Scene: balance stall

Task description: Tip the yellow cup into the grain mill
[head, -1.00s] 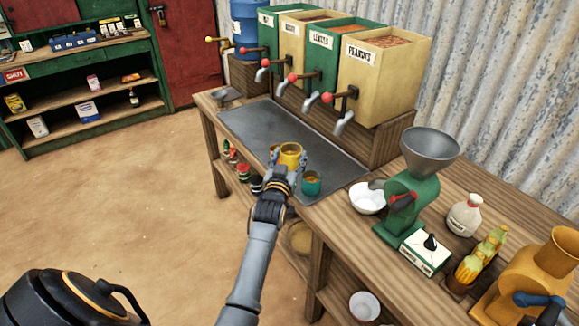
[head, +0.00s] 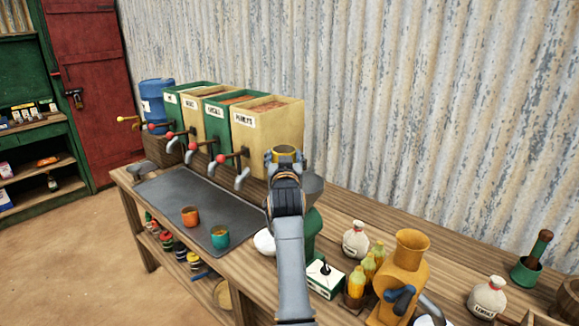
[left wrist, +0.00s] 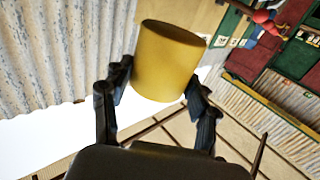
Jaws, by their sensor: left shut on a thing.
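The yellow cup (head: 283,154) is held high by my left gripper (head: 285,160), which is shut on its sides. In the head view the cup's rim faces up and it looks about upright; its contents are not clear. It also shows between the fingers in the left wrist view (left wrist: 168,62). The green grain mill (head: 309,245) with its grey hopper (head: 313,186) is partly hidden behind my left arm. The cup appears above and slightly left of the hopper in the picture; the exact gap in depth cannot be told. My right gripper is not in view.
Labelled dispensers with taps (head: 268,120) stand left of the cup. An orange cup (head: 190,217) and a teal cup (head: 220,238) sit on the dark mat (head: 165,192). A white bowl (head: 264,242), a corn pot (head: 356,290) and an orange mill (head: 405,268) are near the green mill.

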